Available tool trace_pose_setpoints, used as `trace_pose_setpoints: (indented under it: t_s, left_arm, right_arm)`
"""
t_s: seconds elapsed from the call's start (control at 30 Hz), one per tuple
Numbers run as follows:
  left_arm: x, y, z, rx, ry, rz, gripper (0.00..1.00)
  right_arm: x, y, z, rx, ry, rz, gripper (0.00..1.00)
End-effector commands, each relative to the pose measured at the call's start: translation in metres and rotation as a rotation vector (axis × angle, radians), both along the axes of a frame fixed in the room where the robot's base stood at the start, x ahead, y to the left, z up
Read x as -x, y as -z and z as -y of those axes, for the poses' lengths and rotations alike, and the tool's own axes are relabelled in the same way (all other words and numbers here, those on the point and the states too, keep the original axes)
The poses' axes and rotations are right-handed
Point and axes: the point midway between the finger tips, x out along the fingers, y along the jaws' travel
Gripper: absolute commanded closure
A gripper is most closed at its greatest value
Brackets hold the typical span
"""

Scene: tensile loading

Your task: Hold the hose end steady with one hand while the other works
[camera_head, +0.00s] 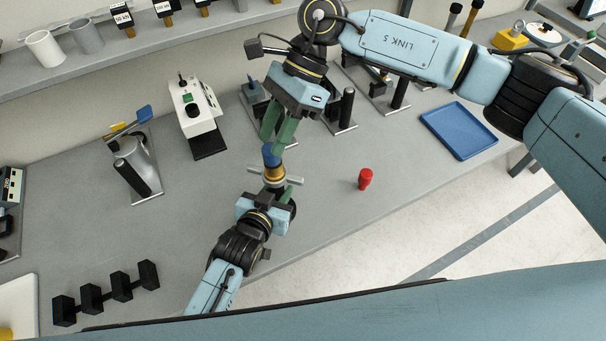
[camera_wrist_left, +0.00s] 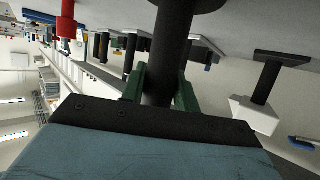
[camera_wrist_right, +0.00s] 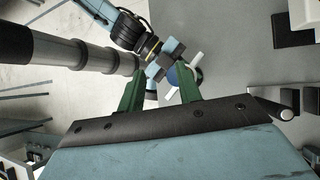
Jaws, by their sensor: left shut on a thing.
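The hose end (camera_head: 274,174) stands in the middle of the head view, with a blue top, a brass-coloured collar and two grey side handles. My left gripper (camera_head: 277,193) is below it. In the left wrist view, its green fingers are shut on the hose end's dark cylindrical body (camera_wrist_left: 170,55). My right gripper (camera_head: 279,138) is just above the blue top, its green fingers apart. In the right wrist view, the blue top (camera_wrist_right: 182,74) and pale handles show beyond the fingers, partly behind the right-hand one. No grip on it is visible.
A red cup-shaped piece (camera_head: 365,179) stands on the grey bench to the right. A blue tray (camera_head: 459,130) lies farther right. Several black blocks (camera_head: 105,293), a metal cylinder device (camera_head: 136,165) and a white device (camera_head: 197,112) stand left. Bench around the red piece is clear.

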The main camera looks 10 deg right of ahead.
Motion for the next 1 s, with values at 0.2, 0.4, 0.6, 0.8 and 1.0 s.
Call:
trace_pose_setpoints:
  t_s: [0.2, 0.4, 0.6, 0.8, 1.0]
  left_arm:
    - [0.000, 0.001, -0.001, 0.000, -0.001, -0.002, 1.00]
    - [0.000, 0.001, 0.000, -0.001, -0.001, -0.002, 1.00]
    - [0.000, 0.001, -0.001, -0.001, -0.001, -0.002, 1.00]
    - [0.000, 0.001, 0.000, -0.001, 0.000, -0.002, 1.00]
    - [0.000, 0.001, 0.000, -0.001, 0.000, -0.002, 1.00]
  right_arm:
    - [0.049, 0.019, 0.002, -0.118, 0.465, -0.660, 0.65]
    - [0.063, 0.034, 0.027, -0.131, 0.857, -1.314, 0.65]
    - [0.063, 0.064, 0.071, -0.064, 1.197, -2.003, 0.65]
    - [0.066, 0.104, 0.120, 0.030, 1.418, -2.601, 0.65]
    - [0.071, 0.129, 0.149, -0.079, -1.362, 2.661, 0.65]
